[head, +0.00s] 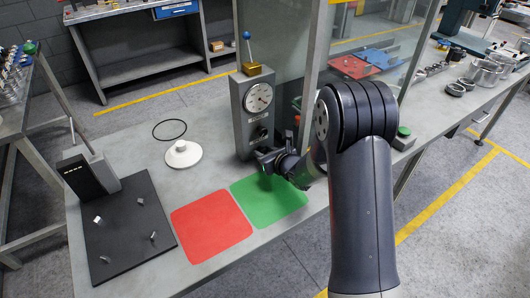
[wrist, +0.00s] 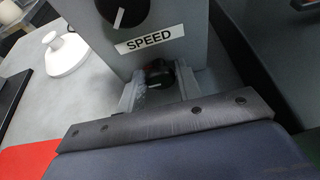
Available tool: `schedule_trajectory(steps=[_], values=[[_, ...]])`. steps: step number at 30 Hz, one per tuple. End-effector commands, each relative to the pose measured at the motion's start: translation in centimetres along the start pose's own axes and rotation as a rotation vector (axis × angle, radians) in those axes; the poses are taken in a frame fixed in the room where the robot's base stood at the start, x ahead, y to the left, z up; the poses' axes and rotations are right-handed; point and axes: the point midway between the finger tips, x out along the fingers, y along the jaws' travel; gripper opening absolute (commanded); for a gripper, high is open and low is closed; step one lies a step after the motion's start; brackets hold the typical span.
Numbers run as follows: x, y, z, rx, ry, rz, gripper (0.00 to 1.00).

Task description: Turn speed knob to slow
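A grey control box (head: 247,110) stands upright on the table, with a white dial gauge on its front. Below the gauge is a black knob (head: 259,134). In the wrist view a black knob (wrist: 124,14) with a white pointer line sits at the top, directly above a white SPEED label (wrist: 149,37). The pointer points down and slightly left. My gripper (wrist: 157,92) is low in front of the box, below the label. A small dark round thing (wrist: 158,72) with a light mark shows between its fingertips. I cannot tell whether the fingers touch it. My gripper (head: 268,157) also shows in the head view.
A red mat (head: 211,223) and a green mat (head: 268,198) lie in front of the box. A white cone-like part (head: 183,154) and a black ring (head: 170,130) lie to the left. A dark board (head: 125,226) with small metal parts is further left. A glass panel stands behind right.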

Motion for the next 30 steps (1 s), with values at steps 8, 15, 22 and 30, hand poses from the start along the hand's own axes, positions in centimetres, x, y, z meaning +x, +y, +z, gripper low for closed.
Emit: schedule_trajectory(steps=[8, 15, 22, 30], values=[[-0.02, 0.0, 0.01, 0.0, 0.0, 0.0, 0.1], [0.02, 0.01, -0.08, -0.005, -0.001, -0.002, 0.06], [0.16, 0.06, -0.37, -0.042, -0.003, -0.018, 0.06], [0.3, 0.16, -0.66, -0.14, -0.005, -0.058, 0.06]])
